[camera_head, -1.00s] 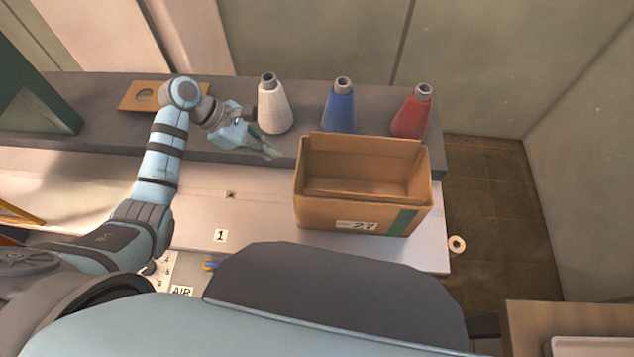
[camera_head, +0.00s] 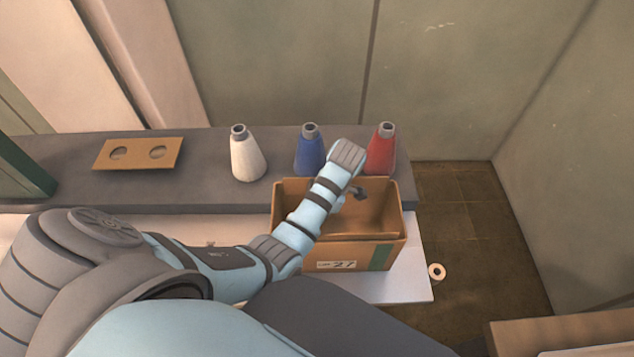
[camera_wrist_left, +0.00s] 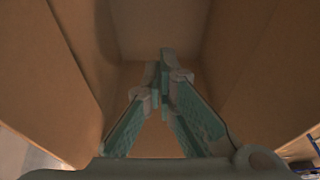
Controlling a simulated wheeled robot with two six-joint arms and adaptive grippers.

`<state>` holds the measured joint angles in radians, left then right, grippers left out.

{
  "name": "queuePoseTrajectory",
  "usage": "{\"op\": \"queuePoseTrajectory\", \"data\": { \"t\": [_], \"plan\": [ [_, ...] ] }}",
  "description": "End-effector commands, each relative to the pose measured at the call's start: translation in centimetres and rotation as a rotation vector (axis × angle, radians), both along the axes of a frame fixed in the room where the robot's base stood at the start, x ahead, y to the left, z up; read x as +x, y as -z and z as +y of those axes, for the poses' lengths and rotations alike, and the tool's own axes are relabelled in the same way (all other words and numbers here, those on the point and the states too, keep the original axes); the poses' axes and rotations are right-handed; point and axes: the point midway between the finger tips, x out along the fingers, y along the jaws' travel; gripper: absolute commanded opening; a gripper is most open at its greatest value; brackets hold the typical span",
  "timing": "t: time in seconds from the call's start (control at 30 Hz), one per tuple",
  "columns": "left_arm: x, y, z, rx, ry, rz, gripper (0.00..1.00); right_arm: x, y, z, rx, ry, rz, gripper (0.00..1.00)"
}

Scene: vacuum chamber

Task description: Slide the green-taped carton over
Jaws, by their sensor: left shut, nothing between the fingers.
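The open-topped cardboard carton (camera_head: 290,248) stands on the pale lower surface, with a green tape strip down its front right and a label reading 27. My left arm reaches across its left side. In the head view my left gripper is mostly hidden behind the arm's wrist, at the carton's opening. In the left wrist view my left gripper (camera_wrist_left: 163,70) is shut and empty, pointing down into the carton, with brown cardboard walls (camera_wrist_left: 265,75) on both sides. I cannot tell whether the fingers touch the cardboard. My right gripper is not in view.
A brown plate with two holes (camera_head: 137,154) lies at the ledge's left. A small roll (camera_head: 437,271) lies on the floor to the right.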

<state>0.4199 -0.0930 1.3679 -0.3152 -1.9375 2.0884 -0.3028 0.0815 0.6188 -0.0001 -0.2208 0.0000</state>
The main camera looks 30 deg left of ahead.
Motion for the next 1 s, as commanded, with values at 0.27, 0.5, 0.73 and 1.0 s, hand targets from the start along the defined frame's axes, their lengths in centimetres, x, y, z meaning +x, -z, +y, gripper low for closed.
{"op": "queuePoseTrajectory", "data": {
  "t": [0.27,0.5,0.73,1.0],
  "plan": [
    [-0.6,2.5,0.9,0.034,-0.001,0.009,0.0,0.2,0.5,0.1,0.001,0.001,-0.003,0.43],
    [-1.3,7.5,2.0,0.031,0.003,0.009,0.0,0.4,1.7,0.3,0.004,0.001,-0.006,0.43],
    [-2.8,9.4,4.4,0.033,0.002,0.006,0.0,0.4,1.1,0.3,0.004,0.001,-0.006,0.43],
    [-3.8,9.5,6.0,0.029,0.001,0.005,0.0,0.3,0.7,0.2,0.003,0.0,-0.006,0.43]
  ]
}}
